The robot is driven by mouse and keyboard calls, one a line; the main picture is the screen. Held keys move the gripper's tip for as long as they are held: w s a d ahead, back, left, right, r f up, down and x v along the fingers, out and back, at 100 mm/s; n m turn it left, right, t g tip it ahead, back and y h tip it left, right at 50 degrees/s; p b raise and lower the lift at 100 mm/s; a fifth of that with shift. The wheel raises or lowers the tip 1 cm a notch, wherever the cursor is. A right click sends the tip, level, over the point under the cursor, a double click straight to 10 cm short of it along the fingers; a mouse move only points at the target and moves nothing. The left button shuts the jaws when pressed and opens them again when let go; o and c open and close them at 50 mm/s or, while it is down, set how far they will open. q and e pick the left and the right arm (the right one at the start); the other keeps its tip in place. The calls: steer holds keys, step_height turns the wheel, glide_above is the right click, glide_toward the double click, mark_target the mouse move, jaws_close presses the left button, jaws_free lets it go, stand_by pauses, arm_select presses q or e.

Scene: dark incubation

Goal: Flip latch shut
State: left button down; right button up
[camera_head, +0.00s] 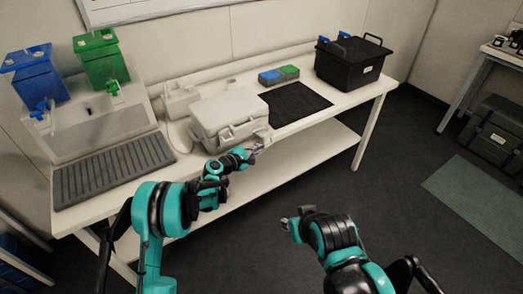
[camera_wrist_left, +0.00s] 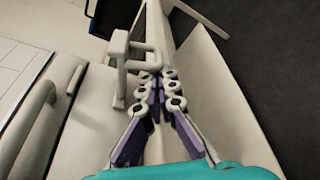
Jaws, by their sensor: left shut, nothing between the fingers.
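A closed light-grey case (camera_head: 225,108) stands on the table, with latches on its front side. In the left wrist view, the case's body and handle (camera_wrist_left: 30,128) fill the left side. A pale, loop-shaped latch (camera_wrist_left: 120,62) stands out from the case there; whether it is fastened cannot be told. My left gripper (camera_head: 258,147) is at the case's front right corner. In the wrist view, its purple fingers (camera_wrist_left: 158,78) are shut and empty, close beside the latch. Contact with the latch is unclear. My right gripper (camera_head: 289,217) is low in front of the table, away from the case.
A black mat (camera_head: 296,103), a blue and green block (camera_head: 279,75) and a black bin (camera_head: 350,62) lie to the right on the table. A grey ribbed tray (camera_head: 115,170) and blue and green containers (camera_head: 103,60) are at the left.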

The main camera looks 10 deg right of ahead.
mark_target(265, 138)
arm_select(q)
steer(key=shift+s+d+r+n+g+p, duration=0.15)
steer(key=shift+r+n+g+p, duration=0.25)
steer(key=shift+r, duration=0.35)
steer(key=shift+s+a+r+n+g+p, duration=0.1)
steer(key=shift+r+n+p, duration=0.1)
steer(key=shift+r+n, duration=0.4)
arm_select(e)
steer(key=shift+v, duration=0.75)
arm_select(q)
steer(key=shift+r, duration=0.2)
arm_select(e)
steer(key=shift+w+r, duration=0.1)
